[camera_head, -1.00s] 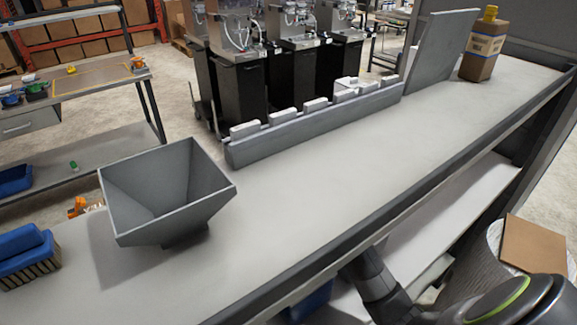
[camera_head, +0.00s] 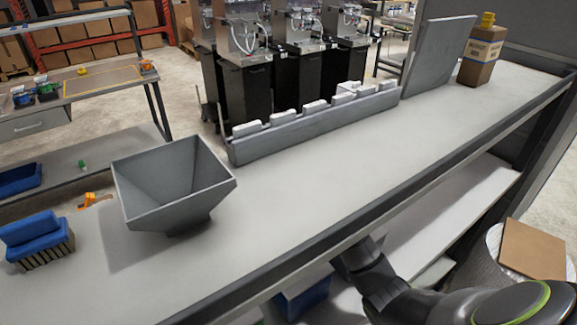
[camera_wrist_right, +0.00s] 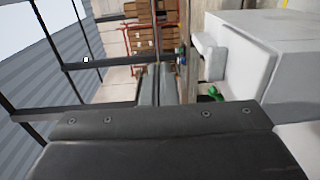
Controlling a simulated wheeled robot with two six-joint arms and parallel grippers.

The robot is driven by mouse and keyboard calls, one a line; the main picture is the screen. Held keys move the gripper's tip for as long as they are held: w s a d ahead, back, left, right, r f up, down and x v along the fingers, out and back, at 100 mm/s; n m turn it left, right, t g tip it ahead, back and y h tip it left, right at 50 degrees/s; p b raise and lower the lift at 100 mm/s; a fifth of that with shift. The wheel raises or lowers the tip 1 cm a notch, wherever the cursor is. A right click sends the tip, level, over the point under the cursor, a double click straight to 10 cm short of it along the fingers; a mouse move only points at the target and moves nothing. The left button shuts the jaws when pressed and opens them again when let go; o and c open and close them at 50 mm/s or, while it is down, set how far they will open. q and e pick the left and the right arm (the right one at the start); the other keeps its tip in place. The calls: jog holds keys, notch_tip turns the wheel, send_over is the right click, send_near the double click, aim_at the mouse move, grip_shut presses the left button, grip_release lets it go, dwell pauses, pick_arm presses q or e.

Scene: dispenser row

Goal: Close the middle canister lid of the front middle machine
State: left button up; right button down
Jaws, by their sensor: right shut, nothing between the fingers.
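Several dispensing machines with black cabinets and steel fronts stand beyond the counter in the head view: a near one (camera_head: 243,75), one beside it (camera_head: 298,60) and one further right (camera_head: 343,50). I cannot tell which is the front middle machine. Their tops are cut off by the picture's upper edge, so no canister lid can be made out. In the head view only my right arm shows, low at the right. My left gripper is out of view.
A white body (camera_wrist_right: 265,70) fills the wrist view's right side.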

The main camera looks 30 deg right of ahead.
jog(key=shift+w+f, duration=0.15)
jog(key=shift+w, duration=0.1)
dwell(0.5)
